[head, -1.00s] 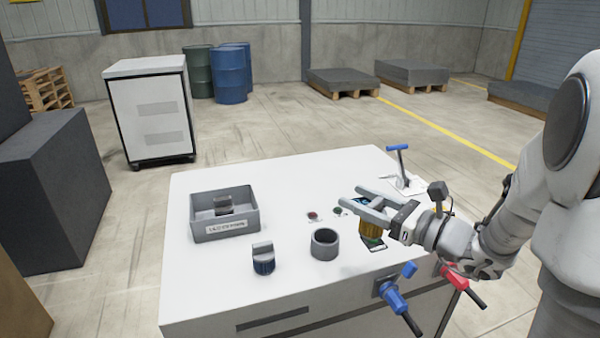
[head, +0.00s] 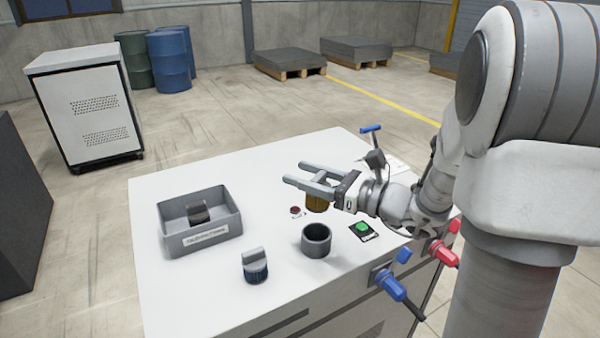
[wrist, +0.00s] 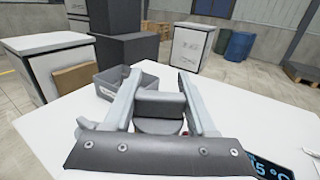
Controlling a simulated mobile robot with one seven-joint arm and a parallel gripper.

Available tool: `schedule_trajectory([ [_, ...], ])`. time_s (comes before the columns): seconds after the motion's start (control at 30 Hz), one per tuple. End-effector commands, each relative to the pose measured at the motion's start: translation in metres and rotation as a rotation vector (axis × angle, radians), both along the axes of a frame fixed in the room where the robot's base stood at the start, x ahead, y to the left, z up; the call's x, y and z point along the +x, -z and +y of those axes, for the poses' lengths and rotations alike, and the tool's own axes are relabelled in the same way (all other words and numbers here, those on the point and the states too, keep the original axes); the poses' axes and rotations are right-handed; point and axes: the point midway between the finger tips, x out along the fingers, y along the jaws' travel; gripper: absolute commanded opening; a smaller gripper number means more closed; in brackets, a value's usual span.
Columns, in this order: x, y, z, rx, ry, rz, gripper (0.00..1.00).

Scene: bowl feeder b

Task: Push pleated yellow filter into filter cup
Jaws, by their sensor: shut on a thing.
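My gripper (head: 296,173) reaches in from the right and is shut on the grey grip of the pleated yellow filter (head: 316,203). In the wrist view that grip (wrist: 160,104) sits between the two fingers, above a round grey top. In the head view the filter's yellow side hangs below the fingers, partly hidden by them. The filter cup (head: 316,240), a grey open cylinder, stands on the table just in front of the filter in the picture. The filter appears outside the cup; its exact height above the table is hard to tell.
A dark blue ribbed filter with a grey grip (head: 255,266) stands left of the cup. A grey labelled bin (head: 203,238) holding a grey-gripped part is at the left. A red button (head: 296,211) and a green button (head: 362,228) are near the cup. Blue and red connectors edge the table.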

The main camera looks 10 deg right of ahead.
Motion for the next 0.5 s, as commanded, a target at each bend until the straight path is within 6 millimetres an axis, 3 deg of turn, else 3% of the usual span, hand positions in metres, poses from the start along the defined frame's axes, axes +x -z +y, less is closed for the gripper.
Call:
schedule_trajectory([
  [0.27, -0.001, -0.001, -0.001, -0.001, 0.001, 0.001, 0.00],
  [0.5, 0.000, 0.013, -0.001, -0.001, 0.001, 0.001, 0.00],
])
